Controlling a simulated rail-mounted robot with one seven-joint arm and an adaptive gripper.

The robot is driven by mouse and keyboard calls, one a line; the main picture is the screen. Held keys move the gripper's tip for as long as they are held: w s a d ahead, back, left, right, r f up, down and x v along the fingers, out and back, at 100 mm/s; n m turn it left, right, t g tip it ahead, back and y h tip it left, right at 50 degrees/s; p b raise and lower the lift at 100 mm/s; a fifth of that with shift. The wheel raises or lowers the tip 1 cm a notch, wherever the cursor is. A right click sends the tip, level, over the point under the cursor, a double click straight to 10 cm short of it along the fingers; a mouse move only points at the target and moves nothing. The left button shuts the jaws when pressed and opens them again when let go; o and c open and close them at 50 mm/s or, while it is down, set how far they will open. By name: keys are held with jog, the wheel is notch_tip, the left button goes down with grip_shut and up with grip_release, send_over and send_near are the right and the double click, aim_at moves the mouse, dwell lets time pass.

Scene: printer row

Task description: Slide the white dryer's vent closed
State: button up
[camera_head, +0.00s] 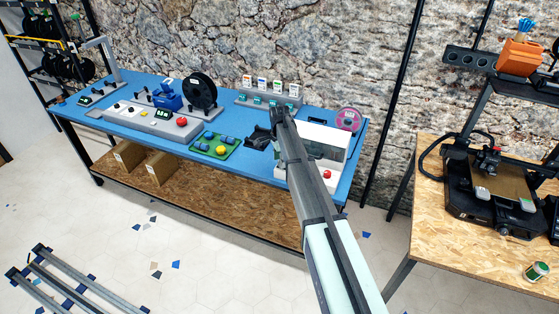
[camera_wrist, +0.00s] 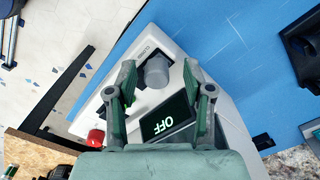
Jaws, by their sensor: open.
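The white dryer (camera_head: 331,140) stands at the right end of the blue bench, partly hidden behind my arm. In the wrist view its pale top (camera_wrist: 230,118) carries a lit display reading OFF (camera_wrist: 168,117) and a red button (camera_wrist: 96,138). A grey rounded knob (camera_wrist: 156,75), apparently the vent's slider, stands up beside a dark opening, with a small label near it. My gripper (camera_wrist: 158,88) is open, one finger on each side of the knob. I cannot tell whether either finger touches it. In the head view my gripper's fingers are not clearly visible.
The blue bench (camera_head: 138,90) also holds a black spool (camera_head: 202,92), a green tray (camera_head: 214,146) and a grey rack (camera_head: 268,100) left of the dryer. A pink spool (camera_head: 348,119) stands behind it. A printer (camera_head: 497,190) sits on a separate table at right.

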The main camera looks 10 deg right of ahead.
notch_tip(320, 180, up, 12)
dwell(0.6)
